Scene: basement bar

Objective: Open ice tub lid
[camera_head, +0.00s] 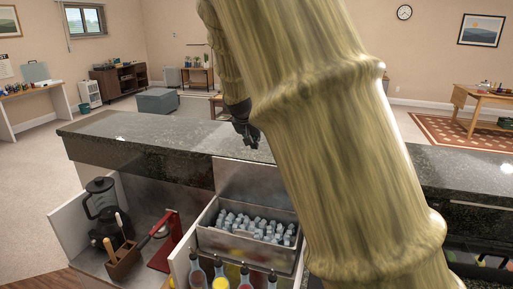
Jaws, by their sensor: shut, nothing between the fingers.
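The ice tub (285,259) is a grey metal bin set in the bar unit at lower centre. Its top shows uncovered, with many clear ice cubes (245,224) in view. A flat grey metal panel (238,181) stands upright behind it. I cannot tell whether this is the raised lid or a fixed back wall. My dark gripper (250,139) is shut and empty, pointing down above the dark counter behind the panel, apart from the tub. My arm hides the right end of the tub and panel.
Bottles with coloured contents (222,276) stand in front of the tub. Left are a red stand (166,241), a wooden holder (124,263) and a coffee maker (100,205). The dark stone counter (150,140) is largely clear; an open floor lies beyond.

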